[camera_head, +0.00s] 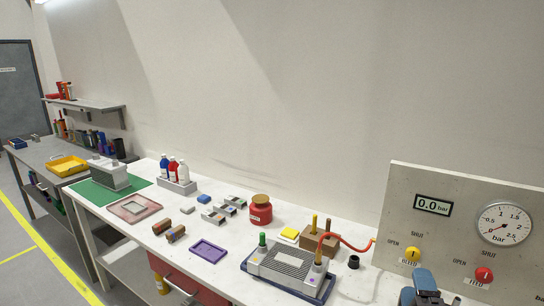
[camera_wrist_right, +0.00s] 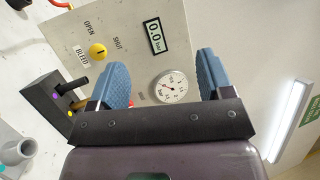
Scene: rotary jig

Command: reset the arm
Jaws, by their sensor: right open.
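My right gripper (camera_head: 424,284) is at the bottom right of the head view, in front of the grey panel (camera_head: 392,203). In the right wrist view its two blue fingers (camera_wrist_right: 163,78) stand wide apart with nothing between them. The panel lies beyond the fingers. It carries a 0.0 bar readout (camera_head: 432,205), a round dial (camera_head: 503,224), a yellow bleed knob (camera_head: 412,254) and a red knob (camera_head: 484,275). The yellow knob (camera_wrist_right: 98,50) also shows in the wrist view; the red knob is mostly hidden there. My left gripper is in neither view.
A grey plate fixture (camera_head: 290,264) with a red hose (camera_head: 350,243) stands left of the panel. A red jar (camera_head: 260,211), a purple tray (camera_head: 209,250) and several small blocks lie along the white bench. A black block (camera_wrist_right: 50,103) shows beside the fingers.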

